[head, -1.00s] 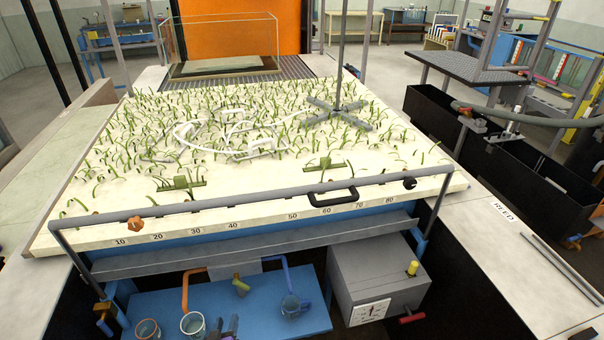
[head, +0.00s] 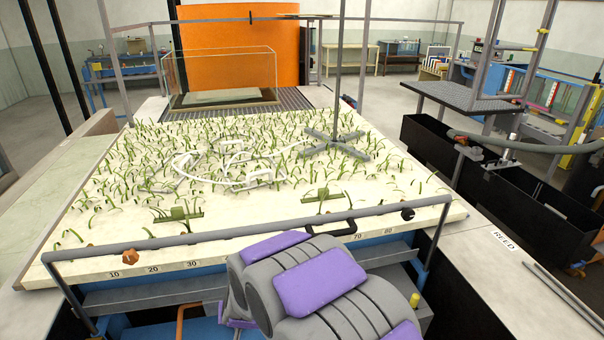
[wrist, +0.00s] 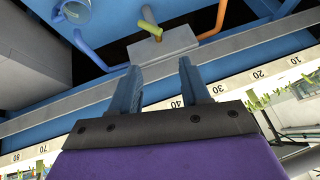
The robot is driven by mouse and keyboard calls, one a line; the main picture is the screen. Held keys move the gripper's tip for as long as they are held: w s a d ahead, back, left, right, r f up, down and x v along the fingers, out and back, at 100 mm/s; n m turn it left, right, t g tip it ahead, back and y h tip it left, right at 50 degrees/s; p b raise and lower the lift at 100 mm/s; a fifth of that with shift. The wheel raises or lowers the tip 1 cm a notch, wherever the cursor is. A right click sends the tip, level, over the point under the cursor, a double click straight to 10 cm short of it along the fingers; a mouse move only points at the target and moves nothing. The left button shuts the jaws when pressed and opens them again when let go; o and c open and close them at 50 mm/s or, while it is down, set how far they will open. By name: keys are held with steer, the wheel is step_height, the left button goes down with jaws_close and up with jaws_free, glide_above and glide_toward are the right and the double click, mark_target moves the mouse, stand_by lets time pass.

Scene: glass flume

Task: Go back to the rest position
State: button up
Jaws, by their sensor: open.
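My arm, grey with purple pads, rises from the bottom of the head view in front of the numbered flume edge. My gripper is hidden in the head view. In the wrist view my gripper (wrist: 157,88) shows two blue-grey fingers set apart, with nothing between them. Behind the fingers are a grey rail (wrist: 85,108) and the white number scale (wrist: 241,90). The picture there is turned upside down, with the blue shelf and its pipes at the top.
The planted sand bed (head: 240,165) lies beyond a grey front rail (head: 195,238) with a black handle (head: 330,227). A four-footed grey stand (head: 335,140) stands on the bed. Black troughs (head: 520,185) are at the right. A blue cup (wrist: 74,11) shows in the wrist view.

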steer(key=s+d+r+g+h, duration=0.1)
steer(key=s+d+r, duration=0.4)
steer(key=s+d, duration=0.5)
steer(key=s+d+r+m+g+h, duration=0.1)
steer(key=s+d+r+g, duration=0.2)
steer(key=s+d+r, duration=0.3)
steer(key=s+d+r+g+h, duration=0.1)
steer(key=s+d+r+g, duration=0.2)
steer(key=s+d, duration=1.2)
step_height(320, 180, up, 2)
steer(key=shift+s+r+m, duration=0.2)
steer(key=shift+s+m, duration=0.2)
steer(key=shift+s, duration=0.2)
steer(key=shift+a, duration=0.2)
